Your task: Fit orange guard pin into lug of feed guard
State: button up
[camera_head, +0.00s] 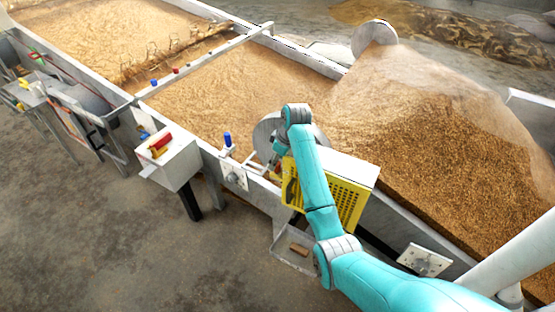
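The feed guard (350,200) is a yellow perforated cover below a pale box top, on the near side of the trough. My teal arm crosses in front of it and hides part of its left side. The lug cannot be made out. I cannot pick out the orange guard pin. My arm rises to a bend above the guard, and its wrist turns down near the guard's upper left corner. The fingers of my gripper cannot be made out there, so I cannot tell whether they hold anything.
A grey round disc (268,138) stands behind my wrist. A white box (170,160) with red and yellow parts stands to the left. A small brown block (299,249) lies on a low tray (294,264). Grain fills the long trough. The floor (90,240) at lower left is clear.

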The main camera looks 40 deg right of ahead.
jog(key=shift+s+a+f, duration=0.1)
jog(key=shift+s+f, duration=0.15)
jog(key=shift+f, duration=0.35)
jog(key=shift+s+f, duration=0.2)
jog(key=shift+f, duration=0.4)
jog(key=shift+r, duration=0.55)
jog(key=w+v, duration=0.1)
jog(key=v, duration=0.8)
jog(key=shift+d+r, duration=0.2)
jog(key=shift+d, duration=0.05)
jog(key=shift+w+a, duration=0.1)
